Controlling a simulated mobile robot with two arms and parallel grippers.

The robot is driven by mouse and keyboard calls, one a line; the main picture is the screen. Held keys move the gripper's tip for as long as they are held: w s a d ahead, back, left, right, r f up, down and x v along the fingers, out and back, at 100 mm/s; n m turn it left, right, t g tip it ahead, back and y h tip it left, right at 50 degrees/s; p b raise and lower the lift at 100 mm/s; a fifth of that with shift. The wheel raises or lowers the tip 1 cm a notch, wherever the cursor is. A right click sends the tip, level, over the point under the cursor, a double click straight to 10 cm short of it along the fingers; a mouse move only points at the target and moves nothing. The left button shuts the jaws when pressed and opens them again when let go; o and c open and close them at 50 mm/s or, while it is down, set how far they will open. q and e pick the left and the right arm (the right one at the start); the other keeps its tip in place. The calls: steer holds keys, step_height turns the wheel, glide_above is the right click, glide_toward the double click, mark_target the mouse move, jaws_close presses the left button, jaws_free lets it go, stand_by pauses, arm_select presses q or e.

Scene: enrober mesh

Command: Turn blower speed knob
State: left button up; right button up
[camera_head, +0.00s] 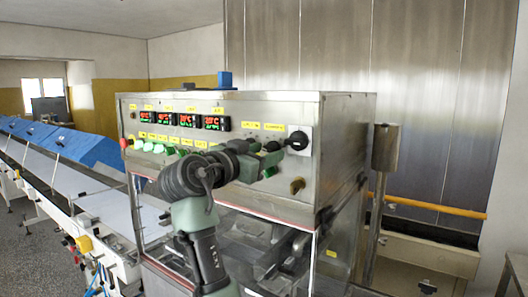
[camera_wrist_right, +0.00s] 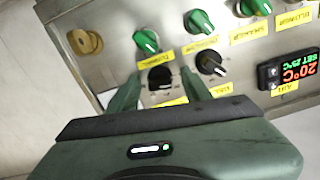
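The control panel (camera_head: 255,115) of a steel cabinet carries several knobs, displays and yellow labels. My right gripper (camera_head: 275,158) is at the panel's lower right in the head view and hides part of the knob rows. In the right wrist view, my right gripper (camera_wrist_right: 160,85) has its two green fingers apart, one on each side of a black knob (camera_wrist_right: 160,77). Contact with the knob cannot be told. Another black knob (camera_wrist_right: 211,63) sits just right of the fingers. My left gripper is not in view.
Green knobs (camera_wrist_right: 147,41) lie beside the black ones, with a brass knob (camera_wrist_right: 85,42) at the panel corner. A large black rotary switch (camera_head: 298,140) sits above right of my gripper. A conveyor with blue covers (camera_head: 85,146) runs along the left.

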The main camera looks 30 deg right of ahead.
jaws_close()
